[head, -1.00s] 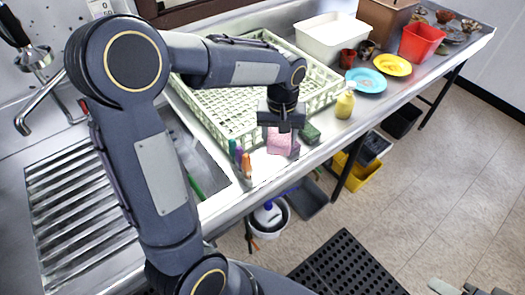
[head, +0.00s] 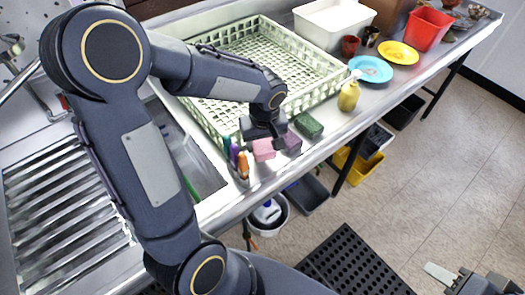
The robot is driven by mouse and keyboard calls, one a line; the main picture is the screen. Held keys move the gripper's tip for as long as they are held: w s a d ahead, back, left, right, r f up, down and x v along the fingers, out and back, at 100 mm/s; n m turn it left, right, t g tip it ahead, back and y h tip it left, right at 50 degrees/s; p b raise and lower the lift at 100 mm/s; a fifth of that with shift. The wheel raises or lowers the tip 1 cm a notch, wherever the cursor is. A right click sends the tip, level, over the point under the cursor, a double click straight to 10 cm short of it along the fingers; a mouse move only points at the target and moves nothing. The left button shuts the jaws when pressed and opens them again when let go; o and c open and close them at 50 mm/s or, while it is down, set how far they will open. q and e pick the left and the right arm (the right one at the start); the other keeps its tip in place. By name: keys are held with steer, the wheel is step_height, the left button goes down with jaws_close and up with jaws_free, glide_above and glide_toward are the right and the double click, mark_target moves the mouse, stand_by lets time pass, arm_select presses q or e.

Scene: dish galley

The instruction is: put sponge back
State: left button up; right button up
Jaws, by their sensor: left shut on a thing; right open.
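My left gripper (head: 265,137) is shut on the pink sponge (head: 263,150), at the front rim of the sink counter. The gripper covers the sponge's upper part, and I cannot tell whether its underside touches the counter. A purple sponge (head: 293,143) lies just right of it, and a dark green sponge (head: 308,125) lies further right. Left of the pink sponge stand an orange bottle (head: 243,165) and a purple one (head: 234,154). My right gripper (head: 455,279) is open and empty at the lower right, over the floor and partly cut off.
A pale green dish rack (head: 325,88) stands behind the sponges. A yellow bottle (head: 349,97), a blue plate (head: 371,69) and a yellow plate (head: 397,53) are to the right. The sink basin (head: 205,180) lies left of the bottles. A black mat (head: 355,265) covers floor below.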

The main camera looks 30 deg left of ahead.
arm_select(q)
step_height(320, 180, down, 4)
steer(key=shift+f, duration=0.25)
steer(key=shift+f, duration=0.1)
steer(key=o, duration=0.4)
steer(key=shift+b, duration=0.3)
steer(key=o, duration=0.5)
